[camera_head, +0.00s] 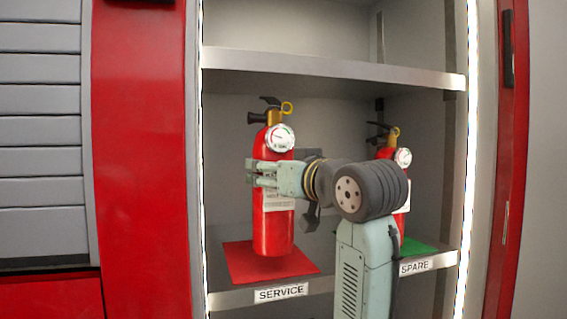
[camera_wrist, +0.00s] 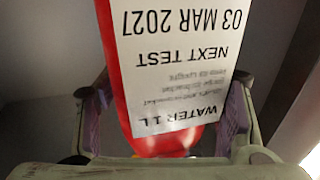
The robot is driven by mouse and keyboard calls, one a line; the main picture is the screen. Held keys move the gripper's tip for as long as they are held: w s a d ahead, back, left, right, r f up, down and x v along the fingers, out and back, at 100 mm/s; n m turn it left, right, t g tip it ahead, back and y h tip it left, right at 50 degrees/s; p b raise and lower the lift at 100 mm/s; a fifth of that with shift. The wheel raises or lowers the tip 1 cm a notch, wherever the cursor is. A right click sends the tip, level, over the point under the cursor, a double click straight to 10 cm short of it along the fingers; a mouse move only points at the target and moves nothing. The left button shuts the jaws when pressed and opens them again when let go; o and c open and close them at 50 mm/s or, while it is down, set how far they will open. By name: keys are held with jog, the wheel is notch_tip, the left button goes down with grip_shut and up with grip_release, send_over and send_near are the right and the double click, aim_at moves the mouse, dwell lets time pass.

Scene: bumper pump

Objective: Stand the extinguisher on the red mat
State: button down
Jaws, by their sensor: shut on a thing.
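A red extinguisher (camera_head: 272,232) with a brass neck, black handle, yellow ring and round gauge is upright over the red mat (camera_head: 238,268) in the head view. I cannot tell whether its base touches the mat. My gripper (camera_head: 268,172) is shut on the middle of its body, coming from the right. In the wrist view the extinguisher's white label (camera_wrist: 180,65) shows upside down, reading "WATER 1 L" and "NEXT TEST 03 MAR 2027", between the two fingers.
The mat lies on a shelf marked "SERVICE" (camera_head: 281,293). To the right, a second extinguisher (camera_head: 386,153) stands over a green mat (camera_head: 416,246) marked "SPARE", partly hidden by my arm. An upper shelf (camera_head: 330,66) is above; the cabinet's left wall is beside the mat.

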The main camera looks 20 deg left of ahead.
aim_at(273, 212)
jog(key=shift+w+a+f+p, duration=0.65)
jog(key=shift+w+a+f, duration=0.05)
jog(key=shift+w+f, duration=0.25)
jog(key=shift+w+a+f+p, duration=0.65)
jog(key=shift+w+f, duration=0.15)
jog(key=shift+w, duration=0.1)
jog(key=c, duration=0.9)
grip_release()
jog(key=shift+w+f, duration=0.1)
jog(key=shift+f, duration=0.3)
jog(key=shift+o, duration=1.3)
jog(key=shift+r, duration=0.15)
jog(key=shift+o, duration=0.9)
jog(key=b+v, duration=0.4)
jog(key=v, duration=0.8)
